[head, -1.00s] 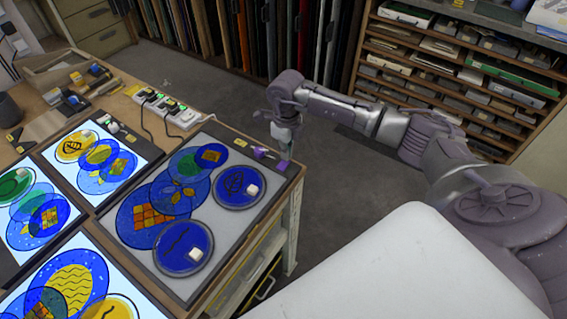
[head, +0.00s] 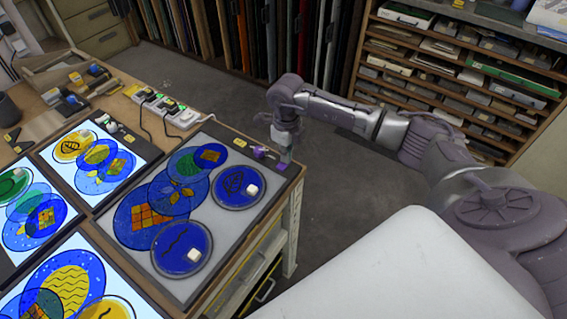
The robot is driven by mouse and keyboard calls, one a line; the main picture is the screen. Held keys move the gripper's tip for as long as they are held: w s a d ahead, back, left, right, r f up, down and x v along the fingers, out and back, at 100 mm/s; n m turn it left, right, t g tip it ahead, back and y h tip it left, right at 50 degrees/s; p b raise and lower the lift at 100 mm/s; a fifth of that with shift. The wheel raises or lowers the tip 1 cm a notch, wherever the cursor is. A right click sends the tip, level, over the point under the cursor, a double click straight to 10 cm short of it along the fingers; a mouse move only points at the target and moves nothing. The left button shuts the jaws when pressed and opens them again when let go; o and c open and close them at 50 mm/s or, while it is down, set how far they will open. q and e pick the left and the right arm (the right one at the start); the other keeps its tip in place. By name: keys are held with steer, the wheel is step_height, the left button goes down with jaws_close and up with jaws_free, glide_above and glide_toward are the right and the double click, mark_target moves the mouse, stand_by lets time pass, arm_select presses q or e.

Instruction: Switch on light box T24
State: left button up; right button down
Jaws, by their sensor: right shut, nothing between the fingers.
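An unlit light box (head: 212,258) with a dark frame and grey panel lies at the right end of the bench. Several blue painted glass discs lie on it. At its far right corner are a purple switch part (head: 260,153) and a small yellow tag (head: 240,142); I cannot read the tag, so T24 is not confirmed. My left gripper is not in view.
Lit light boxes (head: 68,160) with painted discs glow at the left. A power strip (head: 160,104) with plugs and cables lies behind the unlit box. Glass racks and a drawer shelf (head: 450,75) stand beyond. The floor (head: 335,190) right of the bench is clear.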

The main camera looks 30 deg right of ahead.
steer(key=shift+r+p, duration=2.2)
steer(key=shift+r, duration=1.35)
steer(key=shift+f, duration=0.1)
